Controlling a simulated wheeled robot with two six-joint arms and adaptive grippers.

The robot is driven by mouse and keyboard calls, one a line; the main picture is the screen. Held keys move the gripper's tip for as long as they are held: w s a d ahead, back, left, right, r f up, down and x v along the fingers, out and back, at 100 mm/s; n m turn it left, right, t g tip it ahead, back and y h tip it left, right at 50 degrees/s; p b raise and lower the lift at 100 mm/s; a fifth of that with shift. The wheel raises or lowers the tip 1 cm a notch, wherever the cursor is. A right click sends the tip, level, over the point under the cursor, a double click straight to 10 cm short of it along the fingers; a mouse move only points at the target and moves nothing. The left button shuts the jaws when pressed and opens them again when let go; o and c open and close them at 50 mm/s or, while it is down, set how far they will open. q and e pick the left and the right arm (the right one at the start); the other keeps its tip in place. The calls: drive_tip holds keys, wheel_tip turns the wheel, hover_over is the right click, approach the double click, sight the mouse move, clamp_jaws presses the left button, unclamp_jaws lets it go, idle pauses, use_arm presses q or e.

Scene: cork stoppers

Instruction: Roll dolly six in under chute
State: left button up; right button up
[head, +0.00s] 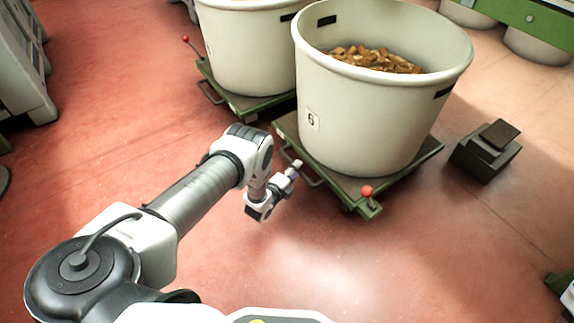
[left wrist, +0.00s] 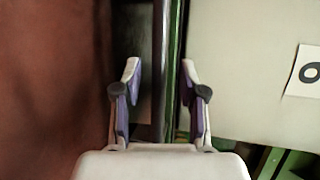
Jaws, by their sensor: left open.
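Dolly six is a low green platform (head: 352,198) carrying a large cream tub (head: 375,125) marked 6, with brown cork stoppers (head: 372,60) inside. A red-knobbed lever (head: 366,192) stands at its near corner, and a thin metal handle (head: 318,183) shows on its left side. My left gripper (head: 294,170) is open beside that side, close to the handle. In the left wrist view its fingers (left wrist: 160,75) are apart, with a dark strip and the green edge between them; whether they touch is unclear. I cannot make out the chute. My right gripper is out of view.
A second cream tub (head: 250,45) on a green dolly (head: 245,104) stands behind, at left. A dark pedal-like block (head: 486,150) sits on the floor to the right. A green structure (head: 535,22) is at the top right. The red floor in front is clear.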

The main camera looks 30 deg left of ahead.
use_arm(q)
drive_tip(key=s+r, duration=0.2)
drive_tip(key=s, duration=0.7)
drive_tip(key=shift+s, duration=0.3)
